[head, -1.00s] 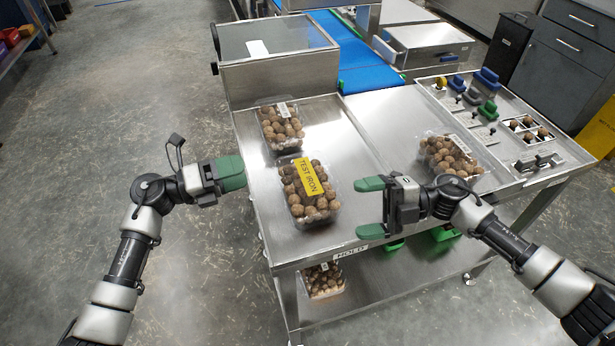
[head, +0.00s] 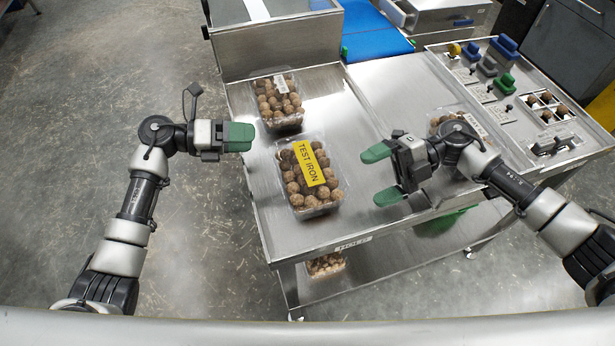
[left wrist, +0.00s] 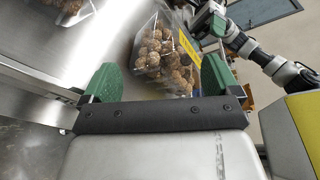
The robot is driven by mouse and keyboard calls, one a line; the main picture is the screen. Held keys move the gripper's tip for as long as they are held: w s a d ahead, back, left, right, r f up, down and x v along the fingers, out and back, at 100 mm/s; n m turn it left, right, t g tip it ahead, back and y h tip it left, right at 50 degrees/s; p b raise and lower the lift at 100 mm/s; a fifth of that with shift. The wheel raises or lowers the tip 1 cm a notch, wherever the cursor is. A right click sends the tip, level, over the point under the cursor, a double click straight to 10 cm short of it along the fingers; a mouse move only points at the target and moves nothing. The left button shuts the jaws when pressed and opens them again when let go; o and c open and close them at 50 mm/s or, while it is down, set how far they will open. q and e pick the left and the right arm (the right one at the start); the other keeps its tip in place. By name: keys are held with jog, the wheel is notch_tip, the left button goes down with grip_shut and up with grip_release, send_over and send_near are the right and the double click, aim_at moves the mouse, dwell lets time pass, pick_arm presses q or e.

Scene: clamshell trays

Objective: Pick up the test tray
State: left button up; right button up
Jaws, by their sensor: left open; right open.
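The test tray (head: 306,205) is a clear clamshell full of brown balls with a yellow "TEST IRON" label (head: 315,163). It lies on the steel table top near its front left part. It also shows in the left wrist view (left wrist: 150,62), ahead of and between the fingers. My left gripper (head: 240,137) is open and empty, to the left of the tray and apart from it. In the left wrist view its two green fingers (left wrist: 160,82) are spread wide. My right gripper (head: 380,174) is open and empty, to the right of the tray and apart from it.
Another clamshell (head: 278,103) sits behind the test tray. A third clamshell (head: 447,122) is partly hidden behind my right arm. One more (head: 325,265) is on the lower shelf. A steel box (head: 275,45) stands at the back left. A panel with coloured blocks (head: 497,68) is at right.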

pick_arm(q)
jog(key=x, duration=0.8)
jog(key=shift+d+r, duration=0.1)
pick_arm(e)
jog(key=x, duration=0.8)
jog(key=shift+s, duration=0.1)
pick_arm(q)
jog(key=shift+c, duration=0.4)
pick_arm(e)
jog(key=shift+c, duration=0.4)
